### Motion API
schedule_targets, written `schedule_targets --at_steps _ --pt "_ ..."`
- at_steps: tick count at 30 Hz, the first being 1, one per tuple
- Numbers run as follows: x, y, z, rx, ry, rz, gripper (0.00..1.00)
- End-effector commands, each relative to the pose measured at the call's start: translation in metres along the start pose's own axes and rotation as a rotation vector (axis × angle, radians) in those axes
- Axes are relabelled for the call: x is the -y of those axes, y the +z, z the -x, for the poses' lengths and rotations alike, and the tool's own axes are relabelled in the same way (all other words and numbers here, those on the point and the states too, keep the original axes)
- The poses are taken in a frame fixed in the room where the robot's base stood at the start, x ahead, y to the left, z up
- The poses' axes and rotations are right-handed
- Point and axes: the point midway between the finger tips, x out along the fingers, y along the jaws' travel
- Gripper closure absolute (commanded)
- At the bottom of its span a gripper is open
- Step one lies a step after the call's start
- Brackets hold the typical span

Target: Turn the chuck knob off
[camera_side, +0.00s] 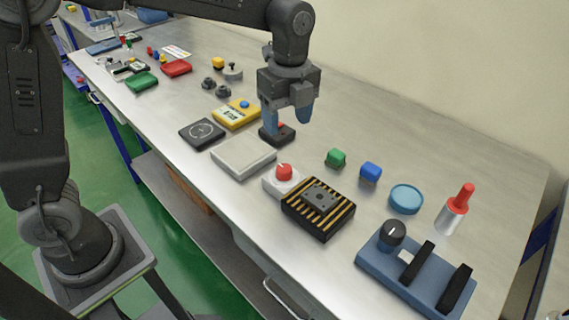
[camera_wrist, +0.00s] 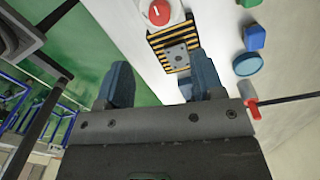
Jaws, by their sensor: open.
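A red round knob (camera_side: 284,171) sits on a white base (camera_side: 272,184) beside a black-and-yellow striped block with a grey plate on top (camera_side: 318,205). The knob also shows at the top of the wrist view (camera_wrist: 158,12), with a short white mark on its face. A black dial with a white line (camera_side: 393,234) stands on a blue base (camera_side: 372,262) with two black bars. No label shows which is the chuck knob. My gripper (camera_side: 289,112) is open and empty, above the table, up and left of the red knob in the side view.
A small dark box with a red top (camera_side: 283,132) is partly hidden by my fingers. A white pad (camera_side: 243,157) lies left of the red knob. Green (camera_side: 336,158) and blue (camera_side: 370,171) blocks, a blue disc (camera_side: 406,199) and a red-topped cylinder (camera_side: 456,208) stand to the right.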

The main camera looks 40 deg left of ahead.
Motion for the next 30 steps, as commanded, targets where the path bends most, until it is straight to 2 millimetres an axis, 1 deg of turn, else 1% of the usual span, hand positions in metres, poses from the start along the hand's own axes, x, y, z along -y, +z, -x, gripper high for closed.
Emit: schedule_targets --at_steps 1,9,15,18,21,30 --pt "-0.001 0.0 -0.01 0.0 0.006 0.001 0.38" --pt "-0.001 0.0 -0.066 0.001 0.005 0.003 0.38" --pt "-0.001 0.0 -0.1 0.001 0.003 0.003 0.38" --pt "-0.001 0.0 -0.111 0.001 0.002 0.004 0.38" --pt "-0.001 0.0 -0.117 0.001 0.0 0.004 0.38" --pt "-0.001 0.0 -0.119 0.001 -0.001 0.004 0.38"
